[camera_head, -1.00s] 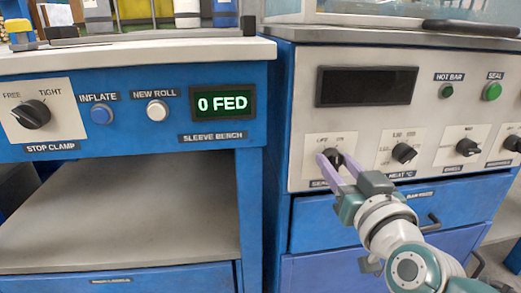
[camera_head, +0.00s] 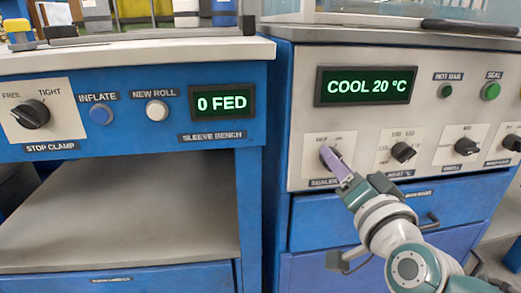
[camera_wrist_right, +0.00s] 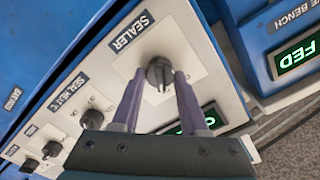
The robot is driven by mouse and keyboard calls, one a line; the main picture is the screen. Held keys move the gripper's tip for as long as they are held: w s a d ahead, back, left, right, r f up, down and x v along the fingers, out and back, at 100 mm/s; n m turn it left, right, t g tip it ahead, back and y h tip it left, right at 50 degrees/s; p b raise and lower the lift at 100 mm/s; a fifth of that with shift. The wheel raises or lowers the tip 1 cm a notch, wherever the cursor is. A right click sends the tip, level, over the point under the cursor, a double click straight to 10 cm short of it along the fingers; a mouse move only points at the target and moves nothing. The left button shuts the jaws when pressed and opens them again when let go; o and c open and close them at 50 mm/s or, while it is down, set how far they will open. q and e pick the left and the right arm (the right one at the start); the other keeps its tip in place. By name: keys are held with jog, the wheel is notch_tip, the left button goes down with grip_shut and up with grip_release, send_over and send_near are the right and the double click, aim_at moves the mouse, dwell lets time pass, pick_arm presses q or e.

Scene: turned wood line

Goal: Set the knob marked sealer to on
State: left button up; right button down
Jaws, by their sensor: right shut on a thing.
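The sealer knob (camera_head: 329,155) is a dark round knob on a pale plate at the left of the grey panel, partly hidden by my fingers in the head view. In the right wrist view the knob (camera_wrist_right: 159,73) sits beside its SEALER label, between the tips of my purple fingers. My right gripper (camera_head: 333,160) is shut on the knob. The display (camera_head: 366,86) above it is lit and reads "COOL 20 °C". My left gripper is not in view.
More knobs, such as the heat knob (camera_head: 403,152), stand to the right on the same panel.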

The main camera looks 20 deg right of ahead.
dwell(0.5)
jog(key=shift+c, duration=2.1)
grip_release()
jog(key=p+v, duration=0.3)
jog(key=v, duration=0.7)
